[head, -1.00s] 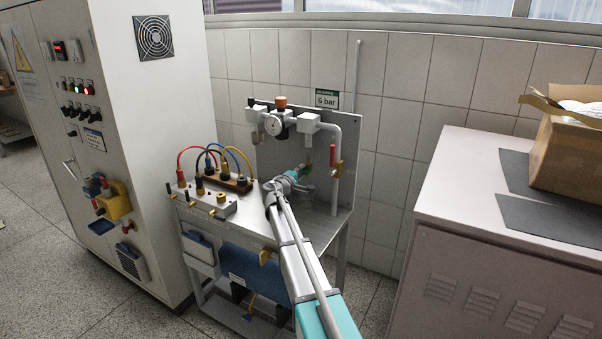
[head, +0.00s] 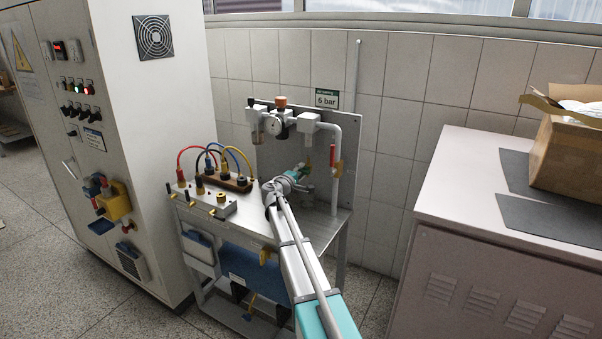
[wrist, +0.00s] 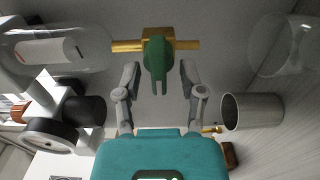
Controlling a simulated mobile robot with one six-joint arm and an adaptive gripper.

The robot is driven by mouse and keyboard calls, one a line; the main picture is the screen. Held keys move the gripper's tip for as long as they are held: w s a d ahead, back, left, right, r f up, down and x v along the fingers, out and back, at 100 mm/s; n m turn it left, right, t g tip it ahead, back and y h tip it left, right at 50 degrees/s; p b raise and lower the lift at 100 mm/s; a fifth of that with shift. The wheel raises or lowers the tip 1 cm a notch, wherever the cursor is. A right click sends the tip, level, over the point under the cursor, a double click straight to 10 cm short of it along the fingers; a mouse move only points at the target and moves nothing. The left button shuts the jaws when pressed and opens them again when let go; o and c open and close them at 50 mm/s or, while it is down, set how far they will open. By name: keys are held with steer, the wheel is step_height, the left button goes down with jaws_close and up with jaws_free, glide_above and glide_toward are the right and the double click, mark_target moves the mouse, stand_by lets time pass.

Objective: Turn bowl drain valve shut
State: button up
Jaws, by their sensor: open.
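A small valve with a brass cross body and a dark green handle (wrist: 158,62) is at the top centre of the wrist view. The handle's narrow forked end points down the picture, toward my gripper's palm. My gripper (wrist: 158,76) is open, with one grey finger on each side of the handle and visible gaps between. I see no contact. In the head view my gripper (head: 307,169) is small, under the filter bowls at the panel, and its fingers and the green handle are hard to make out there.
A red-handled valve (head: 337,167) is on the pipe just right of my gripper. A pressure gauge (head: 273,125) is above left. Clear bowls (wrist: 283,45) flank the valve in the wrist view, with a grey cylinder (wrist: 252,111) at right. Cables (head: 216,150) arch over the bench left.

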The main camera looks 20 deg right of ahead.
steer(key=v, duration=1.1)
steer(key=shift+s+a, duration=0.3)
steer(key=s+a+f+m+g+y, duration=0.35)
steer(key=s+f, duration=0.25)
steer(key=s, duration=0.3)
steer(key=s+a+f+m+g+y, duration=0.2)
steer(key=s+a+f+g+y, duration=0.15)
steer(key=s+f, duration=0.4)
steer(key=s+a+f+m+g+y, duration=0.2)
steer(key=s+f+y, duration=0.2)
steer(key=s, duration=0.6)
steer(key=s+a+g+y, duration=0.2)
steer(key=s+a+y, duration=0.1)
steer(key=s+a, duration=0.35)
step_height(320, 180, up, 13)
steer(key=p, duration=1.4)
steer(key=shift+d+r, duration=0.2)
steer(key=shift+d, duration=0.1)
